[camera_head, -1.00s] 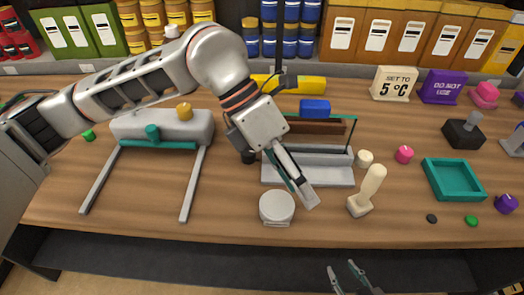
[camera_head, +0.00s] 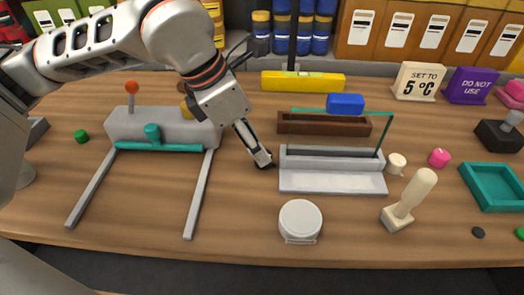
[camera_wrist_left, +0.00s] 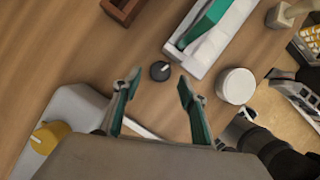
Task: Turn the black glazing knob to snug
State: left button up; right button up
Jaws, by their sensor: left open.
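The black glazing knob (camera_wrist_left: 160,71) is a small round dark knob with a light mark on top. In the left wrist view it sits just past and between the fingertips of my left gripper (camera_wrist_left: 160,78), which is open and empty. In the head view my left gripper (camera_head: 262,158) points down at the wood, left of the grey channel (camera_head: 330,183); the dark spot at its tip may be the knob or a fingertip. Parts of my right arm (camera_wrist_left: 270,140) seem to show at the right of the wrist view; its fingers are unclear.
A grey block with two rails (camera_head: 193,200) stands to the left, with a yellow knob (camera_wrist_left: 45,137). A white round lid (camera_head: 300,219) and a cream handled tool (camera_head: 410,198) stand in front. A brown trough (camera_head: 315,124) lies behind the channel.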

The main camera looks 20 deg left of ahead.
pick_arm(q)
jog(key=shift+x, duration=1.8)
jog(key=c, duration=1.1)
jog(key=m+g, duration=0.1)
jog(key=m, duration=0.1)
jog(key=m+h, duration=0.1)
jog(key=m, duration=0.1)
jog(key=shift+w+a+m+g, duration=0.1)
jog(key=shift+w+m+g, duration=0.1)
jog(key=shift+m+g, duration=0.2)
jog(key=m+g+p, duration=0.1)
jog(key=m, duration=0.3)
jog(key=shift+w, duration=0.1)
jog(key=shift+g, duration=0.3)
